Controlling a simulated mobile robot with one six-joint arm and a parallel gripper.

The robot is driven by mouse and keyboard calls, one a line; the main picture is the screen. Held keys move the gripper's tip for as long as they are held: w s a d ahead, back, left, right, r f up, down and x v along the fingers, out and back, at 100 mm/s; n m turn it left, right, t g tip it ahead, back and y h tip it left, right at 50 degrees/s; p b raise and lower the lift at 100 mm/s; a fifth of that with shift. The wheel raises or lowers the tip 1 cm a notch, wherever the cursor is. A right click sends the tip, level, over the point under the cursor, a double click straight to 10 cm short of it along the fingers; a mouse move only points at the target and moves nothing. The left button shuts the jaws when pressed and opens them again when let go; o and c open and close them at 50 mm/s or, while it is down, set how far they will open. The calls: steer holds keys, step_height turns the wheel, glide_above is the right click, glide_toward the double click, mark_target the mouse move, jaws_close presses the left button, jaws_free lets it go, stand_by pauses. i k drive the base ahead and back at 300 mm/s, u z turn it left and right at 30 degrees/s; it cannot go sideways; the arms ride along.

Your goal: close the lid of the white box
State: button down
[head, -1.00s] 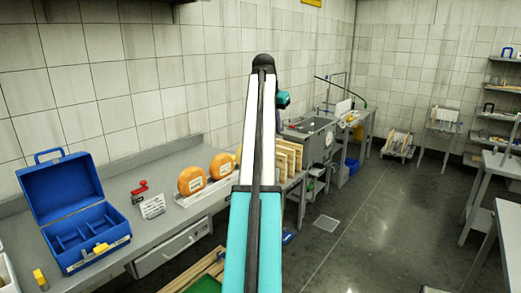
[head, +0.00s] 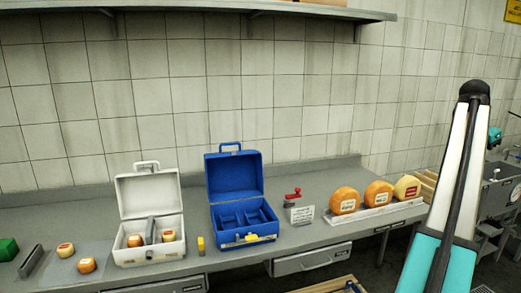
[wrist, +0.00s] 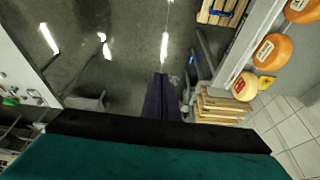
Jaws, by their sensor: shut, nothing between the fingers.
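The white box (head: 149,255) stands on the counter left of centre in the head view. Its lid (head: 148,194) is open, tilted up at the back, with a handle on top. Small cheeses (head: 168,236) and a grey divider (head: 150,230) are inside it. In the wrist view, my gripper (wrist: 160,80) shows as dark fingers, shut and empty, over the floor. My arm stands at the right of the head view, well away from the white box. My gripper cannot be made out in the head view, and the box is not in the wrist view.
An open blue box (head: 262,241) stands just right of the white box, with a yellow-capped item (head: 201,245) between them. Cheese wheels (head: 345,201) sit on a rack further right. Loose small cheeses lie on a mat (head: 93,250) at left. A shelf (head: 220,8) hangs above.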

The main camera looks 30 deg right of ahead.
mark_target(156, 193)
steer(key=z, duration=3.95)
steer(key=i, duration=0.1)
steer(key=u, duration=2.85)
steer(key=i, duration=1.65)
steer(key=u, duration=3.95)
steer(key=i, duration=0.1)
steer(key=z, duration=2.35)
